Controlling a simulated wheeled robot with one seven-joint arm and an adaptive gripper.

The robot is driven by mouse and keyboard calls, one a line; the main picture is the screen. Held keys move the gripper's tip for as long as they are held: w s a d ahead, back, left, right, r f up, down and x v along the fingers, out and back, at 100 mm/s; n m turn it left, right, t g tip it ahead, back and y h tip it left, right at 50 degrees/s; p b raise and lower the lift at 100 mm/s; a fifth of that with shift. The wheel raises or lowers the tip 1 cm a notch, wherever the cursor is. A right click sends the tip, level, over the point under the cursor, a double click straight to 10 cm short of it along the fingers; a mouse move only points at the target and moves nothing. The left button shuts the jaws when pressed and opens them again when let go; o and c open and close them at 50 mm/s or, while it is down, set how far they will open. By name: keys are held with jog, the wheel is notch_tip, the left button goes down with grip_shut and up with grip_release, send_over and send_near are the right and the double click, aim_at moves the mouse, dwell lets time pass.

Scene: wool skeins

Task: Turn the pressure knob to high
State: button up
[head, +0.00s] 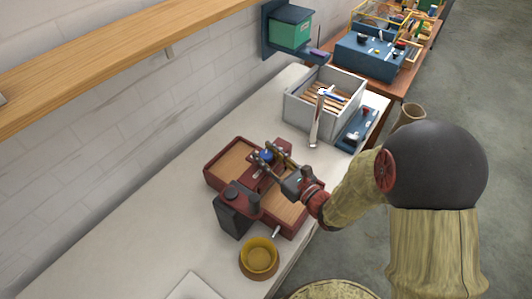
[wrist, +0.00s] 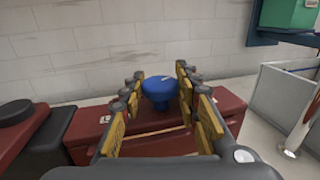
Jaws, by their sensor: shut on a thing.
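The blue pressure knob (head: 266,155) sits on top of the dark red machine (head: 212,164) with wooden panels, on the pale counter. No scale or "high" label can be read. My gripper (head: 272,156) reaches in from the right. In the wrist view my gripper's fingers (wrist: 159,76) stand on both sides of the knob and are shut on it. The fingers partly hide the knob in the head view.
A yellow-brown bowl (head: 258,270) is near the counter's front edge. The counter to the left is clear.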

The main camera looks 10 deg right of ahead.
jog(key=shift+m+t+h, duration=0.6)
jog(key=shift+m+h, duration=0.2)
jog(key=shift+h, duration=0.6)
jog(key=o, duration=1.1)
jog(key=shift+o, duration=0.2)
jog(key=v, duration=1.2)
jog(key=shift+o, duration=0.2)
jog(key=shift+f, duration=0.1)
